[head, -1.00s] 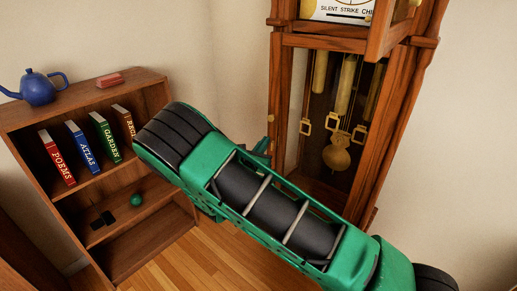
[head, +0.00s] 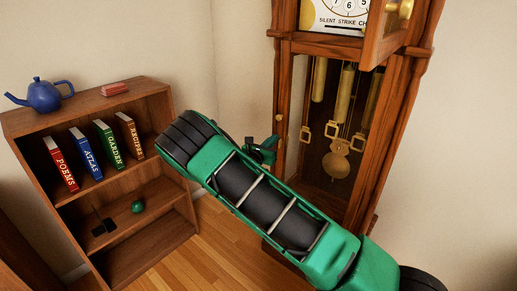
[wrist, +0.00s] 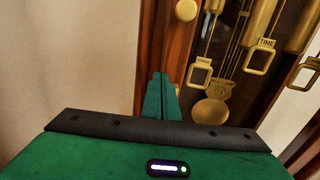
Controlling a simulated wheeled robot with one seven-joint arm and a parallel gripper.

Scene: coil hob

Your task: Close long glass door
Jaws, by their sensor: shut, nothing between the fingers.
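The long glass door (head: 284,110) is on the lower case of a tall wooden clock. Its knob (head: 278,117) is on the left side, and it also shows at the top of the wrist view (wrist: 186,10). A pale strip shows behind the door's left stile, so the door appears slightly ajar. My gripper (head: 264,150) is beside that stile, below the knob, partly hidden by my arm. In the wrist view my fingers (wrist: 161,82) are together, empty, and reach the stile's lower part. I cannot tell whether they touch it.
The small upper door (head: 400,35) of the clock stands open. Brass weights and a pendulum (head: 336,163) hang inside the case. A bookshelf (head: 165,228) with books, a green ball and a blue teapot (head: 45,96) stands at the left. Wooden floor (head: 210,245) lies between them.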

